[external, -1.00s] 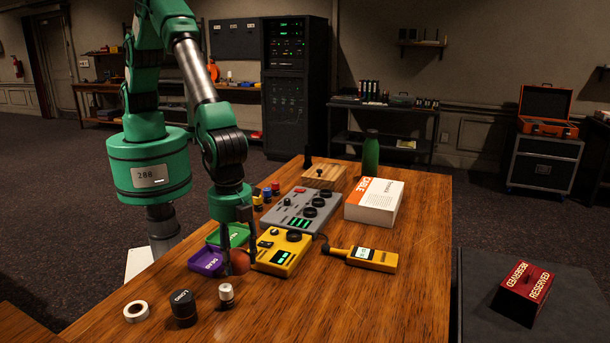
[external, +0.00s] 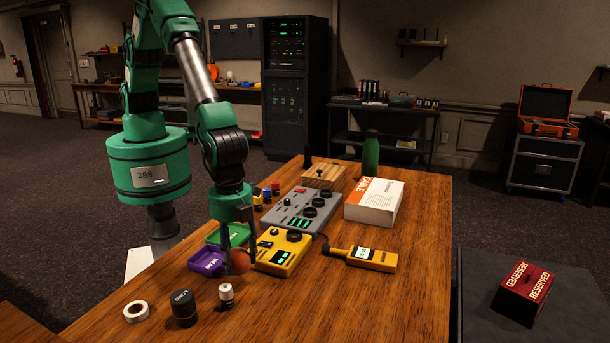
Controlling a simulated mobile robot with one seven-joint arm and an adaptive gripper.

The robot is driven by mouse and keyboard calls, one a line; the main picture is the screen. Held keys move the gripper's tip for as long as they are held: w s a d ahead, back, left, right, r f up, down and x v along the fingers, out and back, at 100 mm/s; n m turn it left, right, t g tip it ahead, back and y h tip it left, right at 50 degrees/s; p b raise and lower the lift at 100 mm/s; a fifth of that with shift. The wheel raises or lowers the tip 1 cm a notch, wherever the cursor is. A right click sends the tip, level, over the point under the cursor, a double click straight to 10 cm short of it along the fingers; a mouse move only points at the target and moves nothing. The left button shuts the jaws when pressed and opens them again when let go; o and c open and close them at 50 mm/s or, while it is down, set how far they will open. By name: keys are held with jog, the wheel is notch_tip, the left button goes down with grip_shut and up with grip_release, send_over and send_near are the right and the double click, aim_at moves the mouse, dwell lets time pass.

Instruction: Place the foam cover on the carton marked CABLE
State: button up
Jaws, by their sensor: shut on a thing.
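The carton marked CABLE (external: 372,212) is a white box with an orange band on its top. It lies on the far right part of the wooden table, and its top looks bare. The foam cover (external: 240,262) is a small round orange-brown piece at the near left of the table. My gripper (external: 239,266) points down over it and is shut on it, one finger on each side. The fingers partly hide it. I cannot tell whether it touches the table.
Purple (external: 206,261) and green (external: 227,235) trays sit left of my gripper. A yellow box (external: 283,252), grey mixer (external: 300,211) and yellow handheld meter (external: 362,258) lie between it and the carton. A green bottle (external: 371,152) stands behind the carton. The table's near right is clear.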

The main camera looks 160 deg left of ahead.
jog(key=s+a, duration=0.1)
jog(key=a, duration=0.2)
jog(key=s+a+r+p, duration=0.1)
jog(key=s+a, duration=0.1)
jog(key=a, duration=0.1)
jog(key=s+a, duration=0.2)
jog(key=a, duration=0.2)
jog(key=shift+r+p, duration=0.25)
jog(key=shift+p, duration=0.1)
jog(key=s+a+r+m+p, duration=0.1)
jog(key=s+a+r+p, duration=0.1)
jog(key=s+a, duration=1.2)
jog(key=s+a+r+m+p, duration=0.1)
jog(key=s+a+r+p, duration=0.2)
jog(key=s+a, duration=1.2)
jog(key=shift+s+r+m+p, duration=0.25)
jog(key=shift+s+m+p, duration=0.25)
jog(key=shift+s, duration=0.75)
jog(key=shift+w+a, duration=0.1)
jog(key=shift+a, duration=0.15)
jog(key=p, duration=0.2)
send_over(361, 189)
jog(key=shift+f, duration=0.75)
jog(key=shift+f, duration=0.15)
jog(key=shift+f, duration=1.6)
